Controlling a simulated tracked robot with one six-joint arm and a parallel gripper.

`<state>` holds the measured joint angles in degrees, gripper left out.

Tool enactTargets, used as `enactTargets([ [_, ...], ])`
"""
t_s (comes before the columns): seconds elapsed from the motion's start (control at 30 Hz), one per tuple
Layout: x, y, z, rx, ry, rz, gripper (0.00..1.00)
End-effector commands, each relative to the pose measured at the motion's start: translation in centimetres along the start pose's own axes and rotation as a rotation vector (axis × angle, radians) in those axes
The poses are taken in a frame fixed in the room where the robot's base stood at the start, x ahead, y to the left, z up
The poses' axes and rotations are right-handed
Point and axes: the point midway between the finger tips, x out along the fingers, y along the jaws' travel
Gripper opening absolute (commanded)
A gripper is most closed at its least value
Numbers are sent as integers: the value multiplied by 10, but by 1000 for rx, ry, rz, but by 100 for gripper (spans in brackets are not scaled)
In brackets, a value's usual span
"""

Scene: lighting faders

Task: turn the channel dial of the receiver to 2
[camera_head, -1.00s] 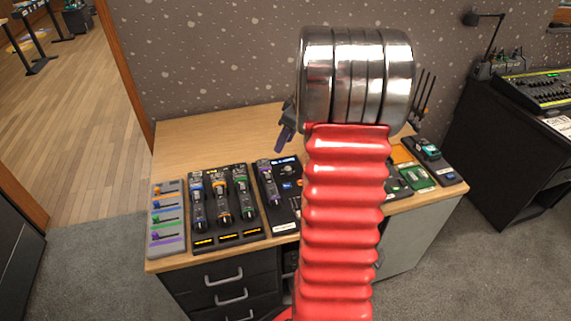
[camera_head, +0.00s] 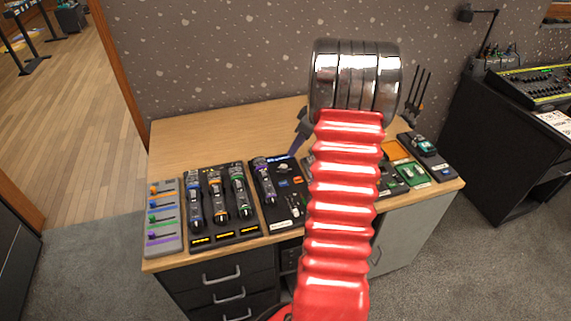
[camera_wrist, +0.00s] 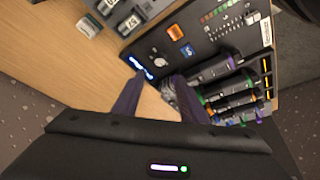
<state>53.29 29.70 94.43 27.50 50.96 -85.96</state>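The receiver is a black panel (camera_head: 286,215) on the desk, with a blue-lit display at its top edge. It also shows in the wrist view (camera_wrist: 205,62). A small grey round knob, apparently its dial (camera_wrist: 158,61), sits close to the display; in the head view the dial (camera_head: 283,168) is small, and I cannot read its setting. My gripper (camera_wrist: 159,82) is open and empty, its two dark purple fingers apart, pointing toward the dial end of the panel. In the head view one finger (camera_head: 299,138) shows above that end; my red arm hides the rest.
A rack of microphones (camera_head: 222,237) and a grey panel of coloured sliders (camera_head: 163,220) stand left of the receiver. Green and orange devices (camera_head: 411,174) lie right of my arm. The desk's back left (camera_head: 210,135) is clear; a speckled wall is behind it.

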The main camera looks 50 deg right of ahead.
Motion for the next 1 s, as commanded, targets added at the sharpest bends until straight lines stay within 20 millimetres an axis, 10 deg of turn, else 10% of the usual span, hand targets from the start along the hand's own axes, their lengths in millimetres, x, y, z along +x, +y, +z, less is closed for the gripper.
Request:
enactTargets([
  [0.6, 95, -1, 0, -1, -1, -2, 39],
  [1.0, 118, 0, -1, -2, 0, 0, 39],
])
